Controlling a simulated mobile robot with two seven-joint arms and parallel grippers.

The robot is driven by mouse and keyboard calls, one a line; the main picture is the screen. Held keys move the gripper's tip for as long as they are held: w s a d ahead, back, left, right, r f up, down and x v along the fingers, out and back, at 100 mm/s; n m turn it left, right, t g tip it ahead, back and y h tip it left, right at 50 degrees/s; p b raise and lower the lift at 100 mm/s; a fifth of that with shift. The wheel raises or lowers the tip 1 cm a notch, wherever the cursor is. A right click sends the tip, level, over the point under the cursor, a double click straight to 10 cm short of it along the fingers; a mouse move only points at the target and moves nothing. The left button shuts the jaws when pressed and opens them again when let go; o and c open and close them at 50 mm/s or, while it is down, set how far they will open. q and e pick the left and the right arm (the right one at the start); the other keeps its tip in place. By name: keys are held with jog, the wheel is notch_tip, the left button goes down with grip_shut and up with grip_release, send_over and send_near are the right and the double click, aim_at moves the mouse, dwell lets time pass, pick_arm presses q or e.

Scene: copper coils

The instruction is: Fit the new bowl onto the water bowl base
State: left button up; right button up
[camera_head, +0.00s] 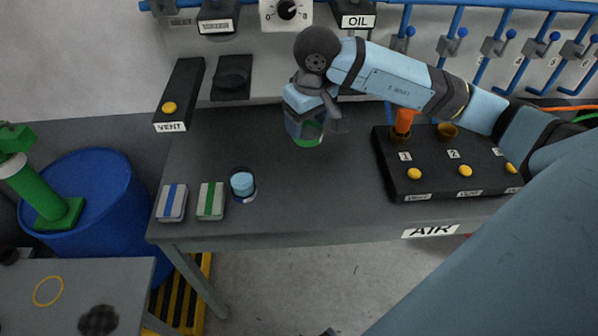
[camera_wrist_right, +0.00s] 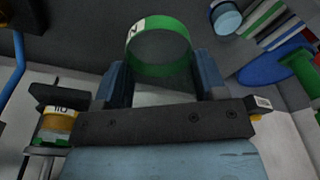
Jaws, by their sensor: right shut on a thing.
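The new bowl, a clear cup with a green band (camera_head: 308,141), is in my right gripper (camera_head: 306,122) over the back of the dark table. In the wrist view the green ring (camera_wrist_right: 161,24) with a partly visible white label sits between the two blue fingers (camera_wrist_right: 162,68), which are shut on its sides. I cannot tell whether it touches the table. My left gripper is not in view.
The OIL housing (camera_head: 357,10) and a dial (camera_head: 288,10) are beside it. A light-blue cup (camera_head: 242,182) and two striped boxes (camera_head: 211,200) stand at the table's front left. A black button panel (camera_head: 430,178) is at right. The table's middle is clear.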

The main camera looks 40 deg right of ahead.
notch_tip(320, 180, down, 18)
jog(key=shift+f+p, duration=0.15)
jog(key=shift+p, duration=0.15)
jog(key=shift+f+b, duration=0.35)
jog(key=shift+f, duration=0.05)
jog(key=o, duration=1.1)
jog(key=shift+r, duration=0.1)
jog(key=shift+c, duration=0.2)
